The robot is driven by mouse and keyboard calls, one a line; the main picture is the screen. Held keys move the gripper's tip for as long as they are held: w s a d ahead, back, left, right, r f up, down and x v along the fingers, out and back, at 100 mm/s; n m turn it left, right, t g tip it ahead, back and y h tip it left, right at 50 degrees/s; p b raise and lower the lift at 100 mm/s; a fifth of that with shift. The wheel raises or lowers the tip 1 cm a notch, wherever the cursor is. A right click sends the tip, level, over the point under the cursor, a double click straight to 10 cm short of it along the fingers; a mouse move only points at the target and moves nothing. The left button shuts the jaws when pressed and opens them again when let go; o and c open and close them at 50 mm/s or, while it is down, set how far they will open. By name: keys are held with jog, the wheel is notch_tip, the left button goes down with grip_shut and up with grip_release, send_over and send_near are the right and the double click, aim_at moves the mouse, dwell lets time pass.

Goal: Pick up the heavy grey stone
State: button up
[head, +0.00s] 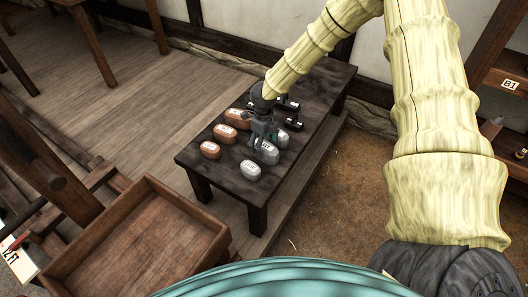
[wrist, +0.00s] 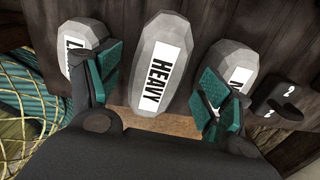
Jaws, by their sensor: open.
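The grey stone labelled HEAVY (wrist: 152,75) is in the middle of the wrist view, lying between the two spread fingers of my gripper (wrist: 160,85). Neither finger visibly touches it. In the head view this grey stone (head: 268,155) appears to be the middle of three on the dark table (head: 300,165), just below my gripper (head: 262,137). My gripper is open and empty. Another grey stone (wrist: 80,50) is partly behind the left finger. A third grey stone (wrist: 232,62) is partly behind the right finger. Their labels are partly covered.
Three orange-brown stones (head: 225,132) lie left of the grey row. Black weights (head: 293,123) lie toward the back; one black weight (wrist: 280,97) is right of the grey stones. A wooden tray (head: 140,240) stands at front left.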

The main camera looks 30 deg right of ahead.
notch_tip(320, 180, down, 5)
jog(key=shift+s+r+b, duration=0.1)
jog(key=shift+s+b, duration=0.05)
jog(key=shift+b, duration=0.15)
grip_shut()
dwell(0.3)
